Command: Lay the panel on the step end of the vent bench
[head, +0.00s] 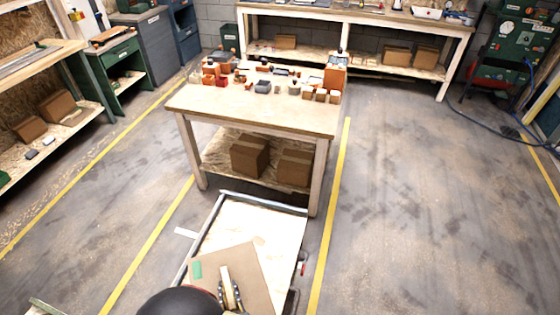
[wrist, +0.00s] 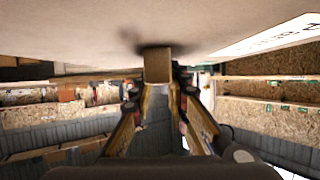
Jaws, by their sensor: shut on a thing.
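A flat brown panel (head: 258,272) with a green patch on its left shows at the bottom of the head view. My gripper (head: 231,291) is shut on a pale block-like grip on the panel. In the wrist view the panel (wrist: 130,30) fills the top, with a white printed label at its right. Its square grip (wrist: 157,64) sits between the fingertips of my gripper (wrist: 158,82). A wooden bench (head: 250,112) stands ahead, with several small orange, dark and grey items along its far half. I cannot tell which bench is the vent bench, nor which end is its step end.
A low framed platform (head: 262,218) with a pale board lies under and beyond the panel. Cardboard boxes (head: 250,155) sit on the bench's lower shelf. A long bench (head: 352,16) lines the back wall. Shelving (head: 58,128) stands at left. Floor right of the yellow line is clear.

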